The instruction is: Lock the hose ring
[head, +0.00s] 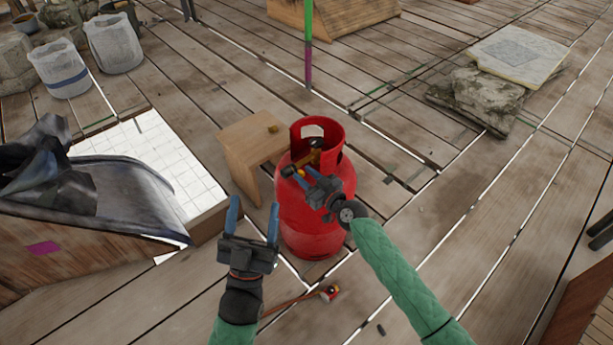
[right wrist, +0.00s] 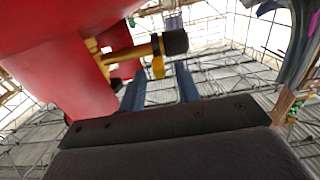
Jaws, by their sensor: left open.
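A red gas cylinder (head: 310,225) stands upright on the deck, with a brass valve (head: 316,155) inside its collar. In the right wrist view, a brass stem (right wrist: 130,52) with a black end (right wrist: 174,41) comes out from the valve, and a small yellow tab (right wrist: 158,67) hangs below it. I cannot tell which part is the hose ring. My right gripper (head: 306,175) is at the cylinder's collar. Its fingers (right wrist: 160,75) are apart, just below the stem, with the tab seen between them. My left gripper (head: 253,208) is open and empty, left of the cylinder.
A small wooden stool (head: 245,145) stands behind and left of the cylinder. An orange hose or tool with a red end (head: 330,292) lies on the deck in front. A tarp-covered crate (head: 110,190) is at the left.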

